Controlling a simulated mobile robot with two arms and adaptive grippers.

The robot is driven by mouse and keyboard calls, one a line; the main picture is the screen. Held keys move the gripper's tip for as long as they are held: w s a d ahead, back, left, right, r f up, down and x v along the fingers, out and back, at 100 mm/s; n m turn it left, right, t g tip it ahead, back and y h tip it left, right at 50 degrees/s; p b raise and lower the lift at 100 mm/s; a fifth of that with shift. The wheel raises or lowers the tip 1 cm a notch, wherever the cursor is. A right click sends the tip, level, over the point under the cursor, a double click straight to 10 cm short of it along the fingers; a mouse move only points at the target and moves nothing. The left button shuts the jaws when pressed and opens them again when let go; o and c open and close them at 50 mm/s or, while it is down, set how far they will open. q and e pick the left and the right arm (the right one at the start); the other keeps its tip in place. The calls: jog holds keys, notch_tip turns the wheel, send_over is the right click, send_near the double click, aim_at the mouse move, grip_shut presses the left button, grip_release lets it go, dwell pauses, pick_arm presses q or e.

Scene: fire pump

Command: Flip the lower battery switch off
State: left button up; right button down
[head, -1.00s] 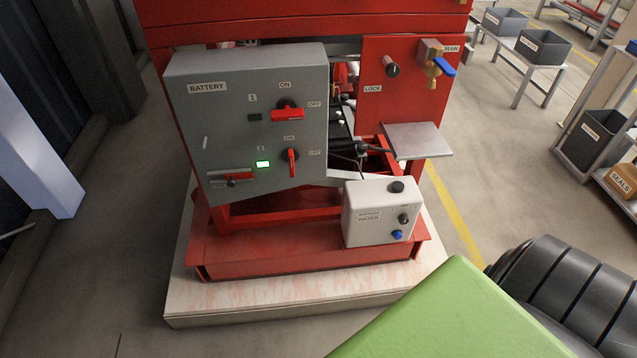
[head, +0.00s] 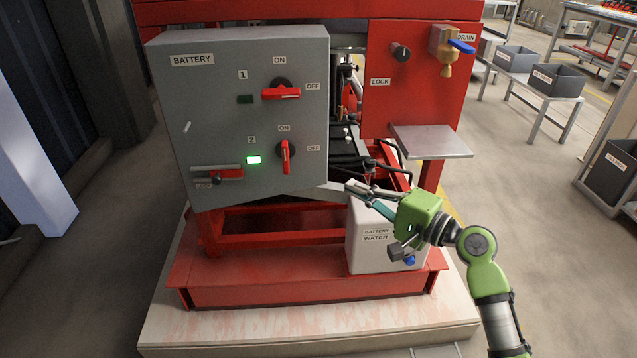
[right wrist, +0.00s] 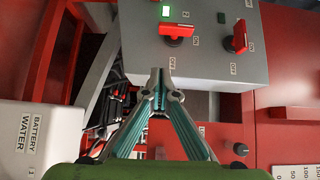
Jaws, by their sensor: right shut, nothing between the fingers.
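The grey battery box (head: 220,110) stands on the red pump frame. Its lower switch (head: 285,157) has a red handle standing upright, pointing to ON. The lamp marked 2 (head: 253,160) beside it glows green. The lower switch also shows near the top of the right wrist view (right wrist: 178,30). My right gripper (head: 350,187) is shut and empty, to the right of and below the lower switch, apart from it. Its closed fingertips (right wrist: 160,75) point toward the box in the right wrist view. My left gripper is not in view.
The upper switch (head: 281,94) lies sideways toward OFF, its lamp (head: 245,99) dark. The white battery water box (head: 370,248) stands beneath my right gripper. A metal shelf (head: 431,142) and drain valve (head: 447,50) are at right. Space before the box's face is clear.

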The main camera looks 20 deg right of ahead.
aim_at(286, 158)
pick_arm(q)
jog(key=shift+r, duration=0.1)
pick_arm(e)
jog(key=shift+s+r, duration=0.2)
jog(key=shift+r, duration=0.3)
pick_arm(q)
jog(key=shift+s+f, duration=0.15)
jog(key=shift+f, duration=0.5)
pick_arm(e)
jog(key=a+x, duration=0.1)
jog(key=x, duration=0.3)
jog(key=s+x, duration=0.1)
jog(key=x, duration=0.3)
jog(key=a+x, duration=0.1)
jog(key=x, duration=0.4)
jog(key=shift+s+a, duration=0.25)
jog(key=shift+a, duration=0.1)
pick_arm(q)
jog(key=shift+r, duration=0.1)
pick_arm(e)
jog(key=shift+f, duration=0.1)
